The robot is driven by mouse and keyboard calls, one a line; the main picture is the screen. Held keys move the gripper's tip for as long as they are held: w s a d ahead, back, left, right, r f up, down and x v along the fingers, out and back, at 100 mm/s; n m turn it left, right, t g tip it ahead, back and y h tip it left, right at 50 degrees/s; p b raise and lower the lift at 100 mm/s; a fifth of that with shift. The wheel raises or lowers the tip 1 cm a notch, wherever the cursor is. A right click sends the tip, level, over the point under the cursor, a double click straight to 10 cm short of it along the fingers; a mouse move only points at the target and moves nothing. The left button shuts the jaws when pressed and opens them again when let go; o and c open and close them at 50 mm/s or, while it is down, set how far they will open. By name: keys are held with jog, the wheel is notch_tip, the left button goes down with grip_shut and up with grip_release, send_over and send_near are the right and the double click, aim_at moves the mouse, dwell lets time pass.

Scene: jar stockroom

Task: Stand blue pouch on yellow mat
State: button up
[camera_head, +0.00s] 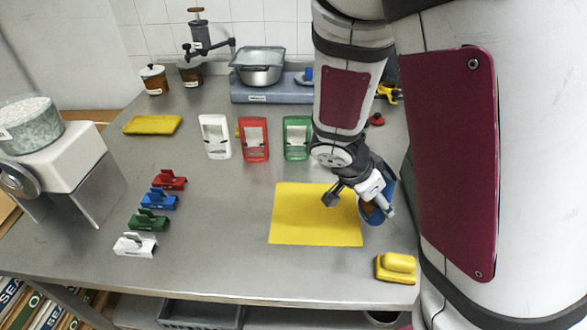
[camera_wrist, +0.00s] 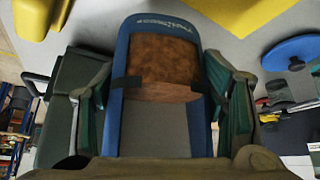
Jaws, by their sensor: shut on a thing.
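The blue pouch (camera_head: 378,212) is in my gripper (camera_head: 358,197), just right of the yellow mat (camera_head: 300,225) in the head view. My arm hides part of the pouch. In the wrist view, the blue pouch (camera_wrist: 164,130) with its brown window sits between both fingers of my gripper (camera_wrist: 165,110), which are shut on its sides. The head view does not clearly show whether its base touches the table. The mat is flat and bare on the steel table.
White (camera_head: 215,146), red (camera_head: 253,150) and green (camera_head: 297,150) pouches stand behind the mat. Clips (camera_head: 150,221) line up at left. A yellow block (camera_head: 396,268) lies at the front right edge. A scale (camera_head: 270,92) with a pot stands at the back.

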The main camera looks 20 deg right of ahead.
jog(key=s+d+m+g, duration=0.1)
jog(key=s+m, duration=0.1)
jog(key=m, duration=0.1)
jog(key=shift+s+d+g+b, duration=0.1)
jog(key=shift+d+g+b, duration=0.3)
jog(key=shift+a+m, duration=0.15)
jog(key=shift+m, duration=0.15)
jog(key=w+a, duration=0.3)
jog(key=a, duration=0.1)
jog(key=w+a+f, duration=0.1)
jog(key=w+a, duration=0.2)
jog(key=a, duration=0.1)
jog(key=w+a, duration=0.3)
jog(key=w, duration=0.1)
jog(key=shift+a+f, duration=0.2)
jog(key=shift+a, duration=0.2)
jog(key=shift+f, duration=1.7)
jog(key=shift+f, duration=0.15)
jog(key=o, duration=1.4)
